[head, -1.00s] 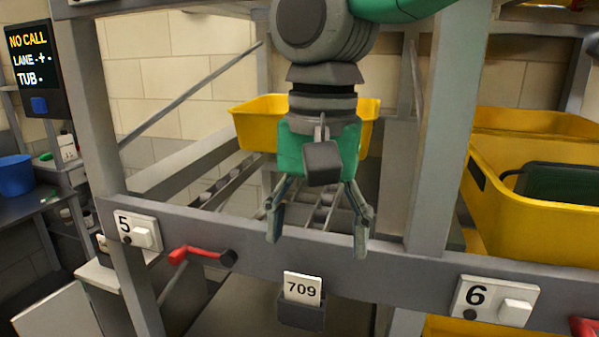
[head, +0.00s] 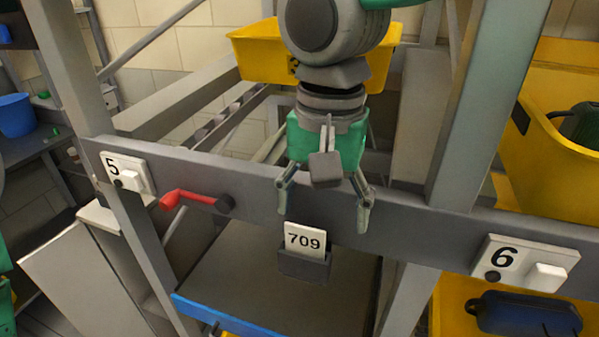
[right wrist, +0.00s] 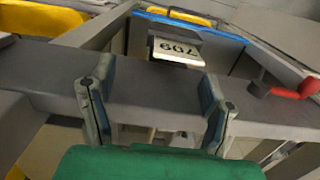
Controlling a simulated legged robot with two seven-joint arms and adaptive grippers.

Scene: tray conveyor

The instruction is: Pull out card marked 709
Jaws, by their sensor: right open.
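The white card marked 709 (head: 305,239) stands upright in a small dark holder (head: 304,264) on the front of the grey rail (head: 400,220). In the right wrist view the card (right wrist: 178,51) shows upside down, beyond the fingertips. My right gripper (head: 323,214) hangs from above, open and empty, its fingertips spread just above and to either side of the card's top. In the right wrist view the open fingers (right wrist: 158,105) frame a gap with the rail behind it. The card's lower part is hidden in the holder. My left gripper is not identifiable.
A red lever (head: 192,199) sticks out of the rail left of the card. Labels 5 (head: 124,172) and 6 (head: 520,262) sit on the rail's ends. Yellow tubs (head: 258,52) stand behind and right (head: 555,150). A blue-edged shelf (head: 240,320) lies below.

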